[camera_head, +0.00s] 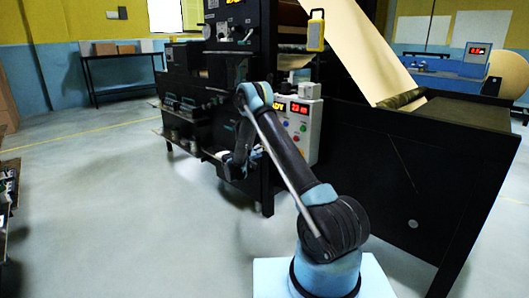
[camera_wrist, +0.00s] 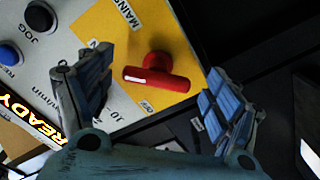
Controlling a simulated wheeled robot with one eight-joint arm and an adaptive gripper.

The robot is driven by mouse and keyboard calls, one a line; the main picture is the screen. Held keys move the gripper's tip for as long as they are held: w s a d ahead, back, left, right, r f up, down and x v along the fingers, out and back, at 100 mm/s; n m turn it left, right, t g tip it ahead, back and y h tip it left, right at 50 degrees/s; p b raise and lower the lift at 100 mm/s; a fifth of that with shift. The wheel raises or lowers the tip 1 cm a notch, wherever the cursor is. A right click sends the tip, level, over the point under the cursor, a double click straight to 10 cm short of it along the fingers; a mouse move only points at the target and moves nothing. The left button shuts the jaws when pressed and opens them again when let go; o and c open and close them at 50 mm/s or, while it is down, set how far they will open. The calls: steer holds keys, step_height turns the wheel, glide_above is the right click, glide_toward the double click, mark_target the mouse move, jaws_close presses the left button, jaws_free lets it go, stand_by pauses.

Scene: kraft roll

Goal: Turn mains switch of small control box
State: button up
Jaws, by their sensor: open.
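The mains switch (camera_wrist: 157,74) is a red rotary handle on a yellow plate (camera_wrist: 115,40) marked MAINS, on the small control box. In the wrist view my gripper (camera_wrist: 155,105) is open. Its two blue-padded fingers stand either side of the red handle, apart from it. In the head view the small control box (camera_head: 303,125) is a light panel with a red display and coloured buttons on the front of the black machine. My gripper in the head view (camera_head: 232,165) is dark and partly lost against the machine; the switch cannot be made out there.
Blue and black JOG buttons (camera_wrist: 40,17) sit beside the yellow plate, and a lit READY display (camera_wrist: 30,120) is at lower left. The black machine table (camera_head: 420,170) stands on the right. Grey floor (camera_head: 100,210) is open on the left.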

steer(key=shift+x, duration=0.85)
steer(key=c, duration=1.1)
steer(key=shift+o, duration=0.2)
